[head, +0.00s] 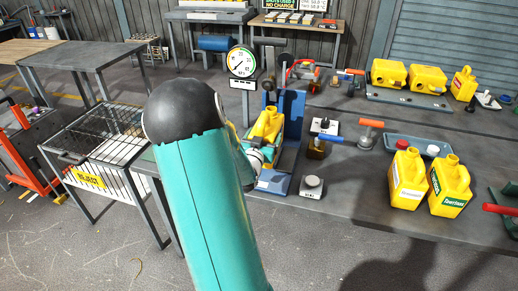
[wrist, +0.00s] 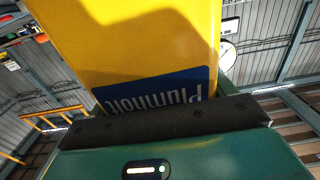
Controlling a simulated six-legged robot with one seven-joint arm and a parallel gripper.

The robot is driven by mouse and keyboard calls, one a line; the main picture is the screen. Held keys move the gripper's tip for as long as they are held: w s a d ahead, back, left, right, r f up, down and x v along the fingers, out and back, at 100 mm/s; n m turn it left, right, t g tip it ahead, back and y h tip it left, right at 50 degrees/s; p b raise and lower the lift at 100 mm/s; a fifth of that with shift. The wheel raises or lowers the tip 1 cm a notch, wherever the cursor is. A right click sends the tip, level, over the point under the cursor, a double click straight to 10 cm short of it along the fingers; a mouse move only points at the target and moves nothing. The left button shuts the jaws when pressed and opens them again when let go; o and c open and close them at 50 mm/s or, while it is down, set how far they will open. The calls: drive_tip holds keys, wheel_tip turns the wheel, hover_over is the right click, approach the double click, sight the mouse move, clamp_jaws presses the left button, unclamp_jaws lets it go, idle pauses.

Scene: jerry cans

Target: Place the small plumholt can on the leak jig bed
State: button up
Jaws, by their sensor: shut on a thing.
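The yellow plumholt can (head: 267,124) is at the leak jig, in front of its blue upright (head: 294,106). In the wrist view the can (wrist: 130,40) fills the upper middle, with its blue Plumholt label upside down against the dark jaw pad. My gripper (wrist: 170,122) is shut on the can. In the head view my gripper (head: 260,155) is partly hidden behind my teal arm. The blue jig bed (head: 274,183) shows below the can. Whether the can touches the bed cannot be told.
A round gauge (head: 242,62) stands behind the jig. Two yellow cans (head: 408,180) (head: 449,187) stand to the right, near a grey-blue tray (head: 420,148). A grey button box (head: 311,187) is beside the jig. A wire reject rack (head: 90,135) stands left.

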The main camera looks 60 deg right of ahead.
drive_tip(key=w+f, duration=0.1)
drive_tip(key=w+d+f, duration=0.1)
drive_tip(key=f, duration=0.1)
drive_tip(key=d+f, duration=0.1)
drive_tip(key=shift+w+d+f, duration=0.25)
drive_tip(key=shift+w+f, duration=0.1)
drive_tip(key=shift+w, duration=0.05)
drive_tip(key=shift+w+d+f, duration=0.1)
drive_tip(key=shift+f, duration=1.5)
drive_tip(key=shift+f, duration=0.15)
drive_tip(key=o, duration=1)
drive_tip(key=shift+c, duration=0.2)
